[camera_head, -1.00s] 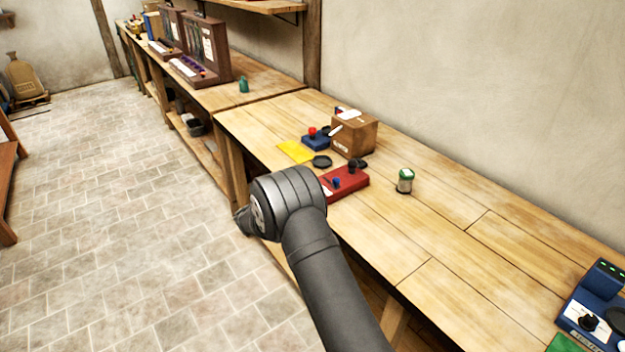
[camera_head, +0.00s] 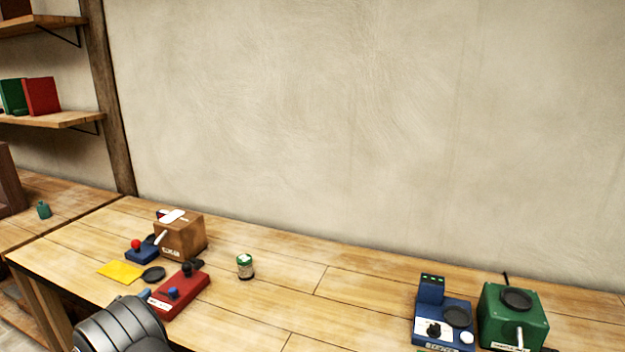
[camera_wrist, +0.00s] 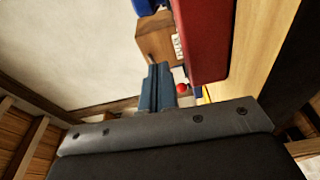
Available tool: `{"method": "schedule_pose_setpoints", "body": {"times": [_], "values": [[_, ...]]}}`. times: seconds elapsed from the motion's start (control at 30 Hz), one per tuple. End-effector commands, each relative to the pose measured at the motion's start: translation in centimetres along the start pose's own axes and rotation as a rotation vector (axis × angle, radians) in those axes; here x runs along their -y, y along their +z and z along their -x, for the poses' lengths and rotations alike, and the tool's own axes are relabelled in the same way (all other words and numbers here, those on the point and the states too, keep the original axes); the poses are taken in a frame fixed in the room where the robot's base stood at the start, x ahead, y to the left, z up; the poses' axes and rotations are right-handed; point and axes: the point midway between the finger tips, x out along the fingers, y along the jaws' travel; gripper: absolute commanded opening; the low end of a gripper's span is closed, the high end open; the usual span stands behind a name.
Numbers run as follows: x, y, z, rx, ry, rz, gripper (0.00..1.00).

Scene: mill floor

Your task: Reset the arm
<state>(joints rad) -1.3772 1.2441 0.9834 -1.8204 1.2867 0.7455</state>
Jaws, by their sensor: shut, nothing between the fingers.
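My arm (camera_head: 120,326) shows at the bottom left of the head view, in front of the red box (camera_head: 182,297) on the bench. In the wrist view my gripper (camera_wrist: 158,72) is a pair of blue-grey fingers, shut together with nothing held. There the red box (camera_wrist: 204,40) is large and close beside the fingers, and the brown box (camera_wrist: 152,42) shows beyond their tips. I cannot tell the exact gap between fingers and red box. In the head view the fingers are mostly hidden behind the arm.
The wooden bench (camera_head: 265,302) also holds the brown box (camera_head: 182,238), a blue red-knobbed device (camera_head: 142,254), a yellow sheet (camera_head: 119,271), a black disc (camera_head: 153,274) and a green-lidded jar (camera_head: 245,267). A blue device (camera_head: 443,322) and green box (camera_head: 513,320) stand right. The bench's middle is clear.

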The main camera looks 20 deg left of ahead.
Motion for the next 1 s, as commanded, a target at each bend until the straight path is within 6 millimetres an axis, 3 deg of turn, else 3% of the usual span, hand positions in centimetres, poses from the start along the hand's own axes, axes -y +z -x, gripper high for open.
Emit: {"method": "schedule_pose_setpoints", "body": {"times": [0.3, 0.57, 1.0], "values": [[0.2, -1.6, -4.0, 0.002, 0.002, 0.0, 0.0], [0.2, -2.4, -4.1, 0.001, 0.001, 0.001, 0.0], [0.2, -2.0, -3.9, 0.001, 0.001, 0.001, 0.0]]}}
